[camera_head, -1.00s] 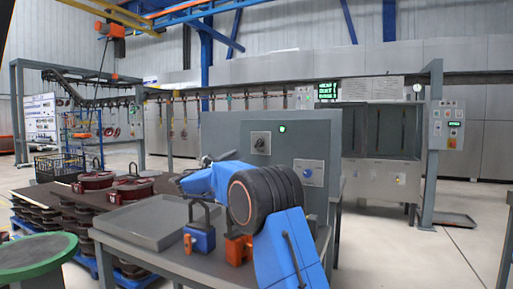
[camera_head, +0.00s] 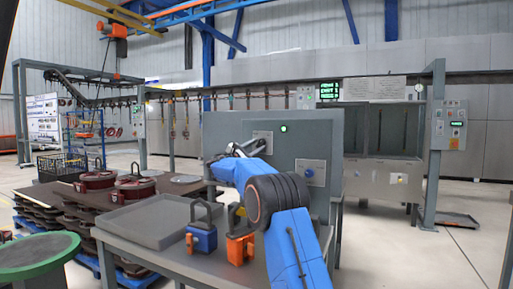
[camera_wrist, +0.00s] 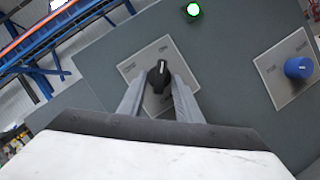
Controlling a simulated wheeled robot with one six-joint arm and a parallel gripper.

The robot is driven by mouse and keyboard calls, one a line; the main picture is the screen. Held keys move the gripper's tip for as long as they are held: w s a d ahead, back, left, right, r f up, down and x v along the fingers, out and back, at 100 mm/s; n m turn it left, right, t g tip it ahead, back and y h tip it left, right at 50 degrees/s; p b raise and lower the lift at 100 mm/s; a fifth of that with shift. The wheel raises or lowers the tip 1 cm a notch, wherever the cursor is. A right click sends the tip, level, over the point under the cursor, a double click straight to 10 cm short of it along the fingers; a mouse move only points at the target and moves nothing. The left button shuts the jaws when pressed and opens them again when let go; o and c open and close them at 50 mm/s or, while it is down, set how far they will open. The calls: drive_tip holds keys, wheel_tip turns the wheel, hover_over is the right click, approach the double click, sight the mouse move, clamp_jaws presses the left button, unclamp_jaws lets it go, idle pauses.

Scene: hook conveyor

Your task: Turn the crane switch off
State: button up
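A black rotary knob (camera_wrist: 159,77) with a white pointer line sits on a light square plate on the grey control panel (camera_head: 315,145). In the wrist view the pointer stands nearly upright in the picture. The plate's lettering is too small to read. My gripper (camera_wrist: 158,76) faces this knob, with one finger to each side of it in the picture. The fingers are apart, and I cannot tell whether they touch the knob.
A blue knob (camera_wrist: 299,67) on a second plate is to the right on the panel. Below my arm, a blue padlock-shaped block (camera_head: 201,238) and an orange one (camera_head: 240,247) stand on the table beside a grey tray (camera_head: 152,222).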

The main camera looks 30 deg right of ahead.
drive_tip(key=shift+d, duration=0.1)
clamp_jaws()
drive_tip(key=shift+n, duration=0.3)
drive_tip(key=n+t, duration=0.2)
drive_tip(key=n, duration=0.1)
drive_tip(key=shift+s+d+f, duration=0.1)
drive_tip(key=shift+d, duration=0.05)
drive_tip(key=n+t+y, duration=0.1)
drive_tip(key=n, duration=0.2)
drive_tip(key=n+t, duration=0.2)
drive_tip(key=n, duration=0.2)
drive_tip(key=shift+s+d+y, duration=0.15)
drive_tip(key=shift+s+y, duration=0.05)
drive_tip(key=shift+y, duration=0.2)
drive_tip(key=n+t+y, duration=0.1)
drive_tip(key=n, duration=0.2)
drive_tip(key=n+t+y, duration=0.1)
drive_tip(key=n, duration=0.2)
drive_tip(key=shift+s+d+n+t, duration=0.1)
drive_tip(key=shift+s+n+t, duration=0.1)
drive_tip(key=shift+n+t, duration=0.15)
drive_tip(key=shift+s+d+n+t+y, duration=0.1)
drive_tip(key=shift+n+t+y, duration=0.15)
drive_tip(key=shift+n+y, duration=0.8)
drive_tip(key=shift+n+t+y, duration=0.2)
drive_tip(key=shift+n+y, duration=0.25)
drive_tip(key=shift+n, duration=1.15)
